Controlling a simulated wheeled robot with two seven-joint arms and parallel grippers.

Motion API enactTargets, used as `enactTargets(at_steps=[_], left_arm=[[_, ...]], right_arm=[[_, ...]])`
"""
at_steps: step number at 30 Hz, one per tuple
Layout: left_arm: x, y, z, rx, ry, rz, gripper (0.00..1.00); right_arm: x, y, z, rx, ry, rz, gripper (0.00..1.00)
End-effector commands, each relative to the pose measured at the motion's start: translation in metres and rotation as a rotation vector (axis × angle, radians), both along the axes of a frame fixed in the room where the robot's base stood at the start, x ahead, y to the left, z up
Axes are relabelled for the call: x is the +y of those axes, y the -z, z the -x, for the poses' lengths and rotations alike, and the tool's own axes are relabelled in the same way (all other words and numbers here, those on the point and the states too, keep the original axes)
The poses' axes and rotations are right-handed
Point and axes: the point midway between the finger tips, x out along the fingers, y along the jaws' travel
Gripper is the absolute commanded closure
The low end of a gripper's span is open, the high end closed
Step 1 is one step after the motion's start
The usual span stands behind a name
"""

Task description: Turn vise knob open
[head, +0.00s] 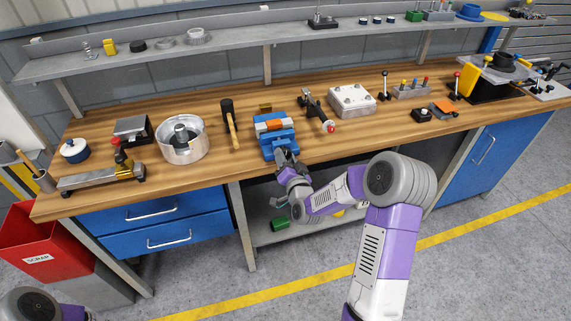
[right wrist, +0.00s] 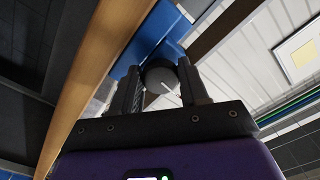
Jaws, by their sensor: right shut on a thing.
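The blue vise (head: 277,139) stands at the front edge of the wooden workbench, with an orange piece (head: 271,125) between its jaws. My right gripper (head: 286,158) is at the front of the vise, where its knob is; the gripper hides the knob in the head view. In the right wrist view the round dark knob (right wrist: 161,78) sits between the two fingers of my right gripper (right wrist: 163,92), with the blue vise body (right wrist: 150,35) behind it. The fingers are shut on the knob. My left gripper is not in view; only a part of my left arm shows at the bottom left.

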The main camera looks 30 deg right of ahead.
Motion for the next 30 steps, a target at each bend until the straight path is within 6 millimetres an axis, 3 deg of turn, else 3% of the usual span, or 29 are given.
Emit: enactTargets(at_steps=[9, 26, 27, 30], left_arm=[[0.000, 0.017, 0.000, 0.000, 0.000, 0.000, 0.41], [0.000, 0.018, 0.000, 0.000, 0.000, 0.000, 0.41], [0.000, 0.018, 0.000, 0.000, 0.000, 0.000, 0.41], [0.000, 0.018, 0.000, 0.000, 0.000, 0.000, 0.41]], right_arm=[[0.000, 0.002, 0.000, 0.031, 0.000, 0.124, 0.86], [0.000, 0.001, 0.000, 0.040, -0.001, 0.152, 0.86], [0.000, 0.001, 0.000, 0.040, -0.001, 0.152, 0.51], [0.000, 0.001, 0.000, 0.039, -0.001, 0.151, 0.36]])
